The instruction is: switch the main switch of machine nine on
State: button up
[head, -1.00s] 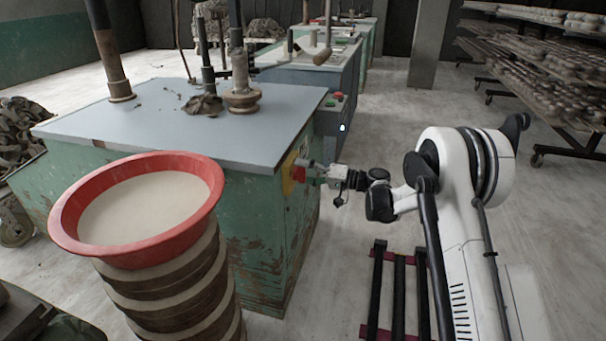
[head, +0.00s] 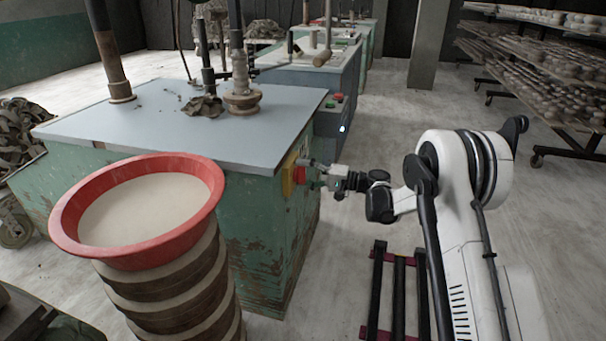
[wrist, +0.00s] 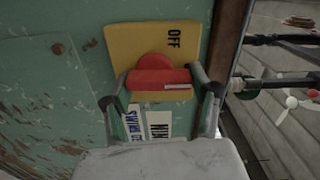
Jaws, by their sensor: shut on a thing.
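The main switch is a red handle (wrist: 160,80) on a yellow plate (wrist: 120,40) fixed to a green machine cabinet. In the wrist view the plate reads "OFF", turned sideways, and the handle's bar lies across the picture with a pale mark near its right end. My gripper (wrist: 160,88) is shut on the handle, one finger at each end of the bar. Labels below, partly hidden, read "NIN…" (wrist: 158,124) and "SWING…" (wrist: 133,122). In the head view the yellow plate (head: 288,174) and red handle (head: 299,175) are on the cabinet's right side, with my gripper (head: 311,174) against them.
A red basin (head: 75,245) of pale material tops a banded stack at the front left. The cabinet's grey top (head: 150,130) carries posts and clay scraps. Another machine with red and green buttons (head: 334,100) stands behind.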

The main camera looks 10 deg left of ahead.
jog(key=shift+m, duration=0.8)
jog(key=o, duration=1.1)
jog(key=shift+o, duration=0.2)
jog(key=shift+d, duration=0.1)
jog(key=s+d, duration=0.1)
jog(key=d, duration=1)
jog(key=shift+s+d, duration=0.3)
jog(key=shift+d, duration=0.05)
